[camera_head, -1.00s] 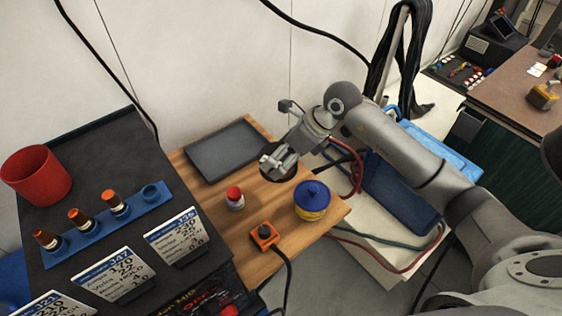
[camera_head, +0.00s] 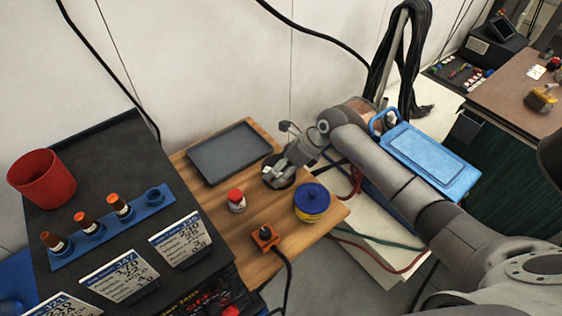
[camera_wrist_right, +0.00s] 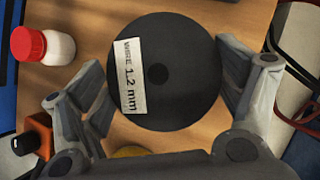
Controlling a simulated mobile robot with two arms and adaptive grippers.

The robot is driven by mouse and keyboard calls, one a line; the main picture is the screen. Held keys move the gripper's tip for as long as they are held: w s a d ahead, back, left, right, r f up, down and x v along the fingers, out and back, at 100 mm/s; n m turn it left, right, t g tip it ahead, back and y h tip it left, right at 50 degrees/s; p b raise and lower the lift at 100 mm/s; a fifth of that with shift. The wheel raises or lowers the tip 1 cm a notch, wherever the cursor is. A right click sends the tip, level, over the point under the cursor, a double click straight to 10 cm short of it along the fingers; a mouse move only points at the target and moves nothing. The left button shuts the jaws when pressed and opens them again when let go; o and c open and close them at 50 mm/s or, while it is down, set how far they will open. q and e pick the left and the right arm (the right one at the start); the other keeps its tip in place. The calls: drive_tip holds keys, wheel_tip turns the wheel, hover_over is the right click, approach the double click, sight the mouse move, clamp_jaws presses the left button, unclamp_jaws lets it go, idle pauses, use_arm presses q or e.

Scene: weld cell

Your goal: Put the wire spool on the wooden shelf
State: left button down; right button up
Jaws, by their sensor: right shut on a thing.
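The wire spool is a black disc with a white "WIRE 1.2 mm" label, seen face-on in the right wrist view (camera_wrist_right: 180,95). My right gripper (camera_wrist_right: 165,92) is shut on it, one finger at each side. In the head view my right gripper (camera_head: 279,172) is over the wooden shelf (camera_head: 208,212), and the dark spool shows partly under it. The spool is between the grey tray and the blue-lidded tin. I cannot tell whether it touches the shelf. My left gripper is not in view.
On the shelf are a grey tray (camera_head: 230,153), a red-capped bottle (camera_head: 236,200), a blue-lidded tin (camera_head: 312,203) and an orange switch box (camera_head: 265,237) with a cable. The dark machine top (camera_head: 95,160) adjoins at left. Bare wood shows left of the bottle.

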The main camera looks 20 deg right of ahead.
drive_tip(key=shift+w+r, duration=0.1)
drive_tip(key=shift+r, duration=0.1)
drive_tip(key=shift+f, duration=0.15)
drive_tip(key=o, duration=1.7)
drive_tip(key=shift+f, duration=0.1)
drive_tip(key=shift+s, duration=0.2)
drive_tip(key=shift+r, duration=0.2)
drive_tip(key=b+v, duration=0.2)
drive_tip(key=v, duration=1)
drive_tip(key=shift+f, duration=0.1)
